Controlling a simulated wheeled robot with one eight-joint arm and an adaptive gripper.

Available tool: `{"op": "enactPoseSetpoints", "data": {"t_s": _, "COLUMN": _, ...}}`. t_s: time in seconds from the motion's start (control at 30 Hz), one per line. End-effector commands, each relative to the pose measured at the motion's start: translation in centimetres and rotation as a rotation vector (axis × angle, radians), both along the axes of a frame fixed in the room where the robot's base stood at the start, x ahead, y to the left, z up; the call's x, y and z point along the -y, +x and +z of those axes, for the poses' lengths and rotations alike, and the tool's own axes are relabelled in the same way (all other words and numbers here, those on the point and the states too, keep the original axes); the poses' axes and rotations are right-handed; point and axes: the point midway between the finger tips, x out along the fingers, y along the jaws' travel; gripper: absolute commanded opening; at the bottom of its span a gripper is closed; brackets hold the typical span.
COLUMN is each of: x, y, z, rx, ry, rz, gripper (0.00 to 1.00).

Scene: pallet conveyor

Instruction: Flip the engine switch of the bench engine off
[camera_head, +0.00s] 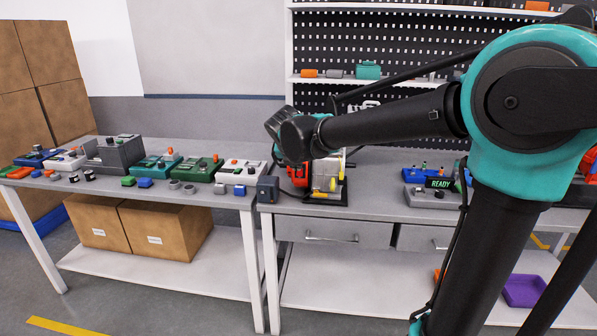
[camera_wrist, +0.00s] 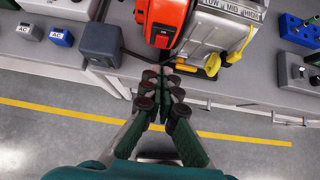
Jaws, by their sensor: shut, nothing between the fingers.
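The bench engine (camera_head: 325,182) stands on the right-hand workbench in the head view, partly hidden behind my forearm. In the wrist view its red housing (camera_wrist: 168,12) and grey metal body (camera_wrist: 205,40) show at the top. In the head view the fingers are hidden behind my wrist.
A dark grey box (camera_wrist: 101,44) with a cable stands left of the engine. Yellow handles (camera_wrist: 212,65) are at the engine's right front. Blue and grey control boxes (camera_head: 432,198) stand further right. The left table (camera_head: 113,205) holds several small devices. Open floor (camera_wrist: 60,125) lies in front.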

Motion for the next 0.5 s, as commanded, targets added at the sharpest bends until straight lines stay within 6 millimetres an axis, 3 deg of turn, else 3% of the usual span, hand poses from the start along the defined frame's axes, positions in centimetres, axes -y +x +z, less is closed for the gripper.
{"op": "enactPoseSetpoints", "data": {"t_s": 0.2, "x": -0.2, "y": -2.2, "z": 3.0, "rx": 0.0, "ry": 0.0, "rz": 0.001, "gripper": 0.0}}
{"op": "enactPoseSetpoints", "data": {"t_s": 0.5, "x": -0.2, "y": -3.1, "z": 4.1, "rx": -0.001, "ry": -0.001, "rz": 0.001, "gripper": 0.0}}
